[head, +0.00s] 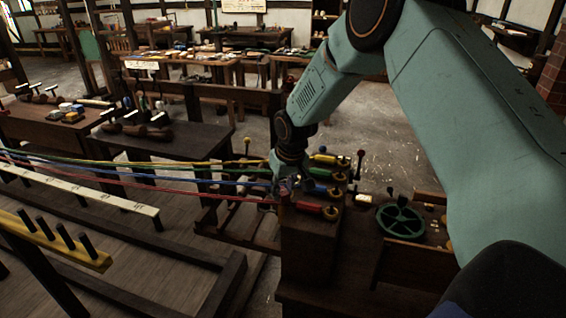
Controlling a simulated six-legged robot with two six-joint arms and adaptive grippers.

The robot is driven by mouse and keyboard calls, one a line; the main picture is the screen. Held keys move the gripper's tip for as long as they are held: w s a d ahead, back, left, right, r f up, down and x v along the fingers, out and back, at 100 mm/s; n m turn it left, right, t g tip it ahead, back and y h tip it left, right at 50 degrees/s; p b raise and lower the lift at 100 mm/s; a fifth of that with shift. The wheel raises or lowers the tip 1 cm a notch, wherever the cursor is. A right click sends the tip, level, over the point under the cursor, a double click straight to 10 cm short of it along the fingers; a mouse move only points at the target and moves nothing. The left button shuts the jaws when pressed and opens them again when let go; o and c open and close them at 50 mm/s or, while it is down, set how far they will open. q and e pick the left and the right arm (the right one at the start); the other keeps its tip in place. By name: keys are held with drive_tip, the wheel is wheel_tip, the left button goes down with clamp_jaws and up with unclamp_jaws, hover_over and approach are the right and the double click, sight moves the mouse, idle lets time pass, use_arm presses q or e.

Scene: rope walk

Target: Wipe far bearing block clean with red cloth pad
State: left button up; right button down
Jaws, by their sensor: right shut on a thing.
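My right arm comes in from the right and its gripper (281,187) points down at the left edge of a dark wooden stand, where the coloured ropes arrive. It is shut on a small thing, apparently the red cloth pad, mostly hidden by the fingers. A row of bearing units with brass-yellow knobs sits on the stand just right of the gripper: yellow (323,158) farthest, then green (320,172), blue (315,187) and red (309,208) nearest. I cannot tell whether the gripper touches one of them, or see dirt. My left gripper is not in view.
Yellow, green, blue and red ropes (130,175) stretch from the left to the stand. A green handwheel (400,221) lies right of the bearings. Dark benches with tools (150,142) stand at left. A wooden rail (85,194) runs below the ropes.

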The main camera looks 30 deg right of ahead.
drive_tip(key=shift+w+d+r, duration=0.15)
drive_tip(key=shift+w+r, duration=0.05)
drive_tip(key=shift+r, duration=0.65)
drive_tip(key=shift+w+d+r+p, duration=0.2)
drive_tip(key=shift+r+p, duration=0.05)
drive_tip(key=shift+p, duration=0.35)
drive_tip(key=shift+w+r+p, duration=0.1)
drive_tip(key=shift+r+p, duration=0.2)
drive_tip(key=shift+r, duration=0.05)
drive_tip(key=shift+a+r+p, duration=0.25)
drive_tip(key=shift+r+p, duration=0.45)
drive_tip(key=shift+r, duration=0.6)
drive_tip(key=shift+s+r, duration=0.2)
drive_tip(key=shift+r, duration=0.4)
drive_tip(key=shift+w+d+r, duration=0.1)
drive_tip(key=shift+d+r, duration=0.05)
drive_tip(key=shift+d, duration=0.15)
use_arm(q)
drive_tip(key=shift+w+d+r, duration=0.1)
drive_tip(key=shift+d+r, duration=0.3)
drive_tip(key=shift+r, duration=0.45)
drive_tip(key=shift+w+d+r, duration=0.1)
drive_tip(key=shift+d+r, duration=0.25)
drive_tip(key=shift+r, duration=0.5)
use_arm(e)
drive_tip(key=shift+a+r, duration=0.15)
drive_tip(key=shift+a, duration=0.2)
